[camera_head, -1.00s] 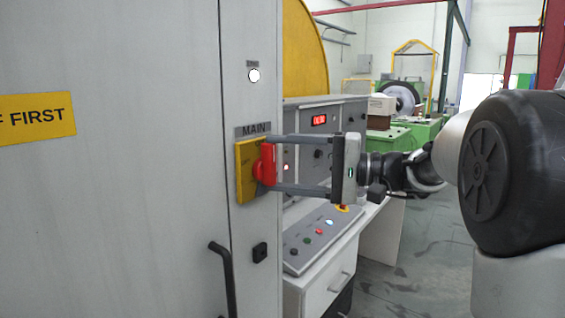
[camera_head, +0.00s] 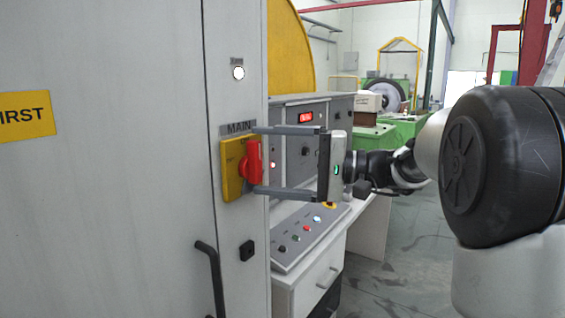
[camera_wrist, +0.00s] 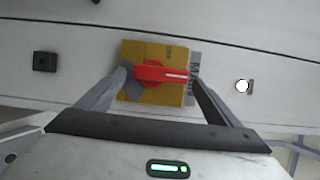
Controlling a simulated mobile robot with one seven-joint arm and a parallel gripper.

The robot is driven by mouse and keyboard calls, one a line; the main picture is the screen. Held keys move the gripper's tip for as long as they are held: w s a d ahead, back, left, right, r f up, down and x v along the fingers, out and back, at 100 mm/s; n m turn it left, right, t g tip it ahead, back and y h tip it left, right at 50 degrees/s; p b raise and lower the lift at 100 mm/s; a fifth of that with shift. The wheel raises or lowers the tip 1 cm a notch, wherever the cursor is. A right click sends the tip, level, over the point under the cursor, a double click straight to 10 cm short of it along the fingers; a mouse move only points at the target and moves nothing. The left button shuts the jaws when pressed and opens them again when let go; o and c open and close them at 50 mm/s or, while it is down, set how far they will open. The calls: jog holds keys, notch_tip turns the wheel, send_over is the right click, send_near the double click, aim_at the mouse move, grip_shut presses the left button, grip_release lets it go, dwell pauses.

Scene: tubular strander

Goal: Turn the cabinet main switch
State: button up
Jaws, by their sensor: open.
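The main switch is a red handle (camera_head: 252,161) on a yellow plate (camera_head: 231,182) on the cabinet's narrow face, under a MAIN label (camera_head: 238,128). The handle stands upright in the head view. In the wrist view the handle (camera_wrist: 160,73) lies crosswise, its white line toward the MAIN label. My gripper (camera_head: 256,161) is open, one finger near the handle's upper end and one near its lower end. The wrist view shows my gripper's fingers (camera_wrist: 160,78) on either side of the handle, with gaps. I cannot tell whether the fingertips touch the plate.
A white lamp (camera_head: 238,73) sits above the switch. A black latch (camera_head: 246,250) and a dark door handle (camera_head: 213,275) are below. A control desk (camera_head: 312,235) with several buttons stands close behind my gripper. Open floor (camera_head: 400,270) lies to the right.

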jog(key=v, duration=1.7)
jog(key=shift+d+p, duration=0.2)
jog(key=shift+p, duration=0.15)
jog(key=shift+s, duration=0.15)
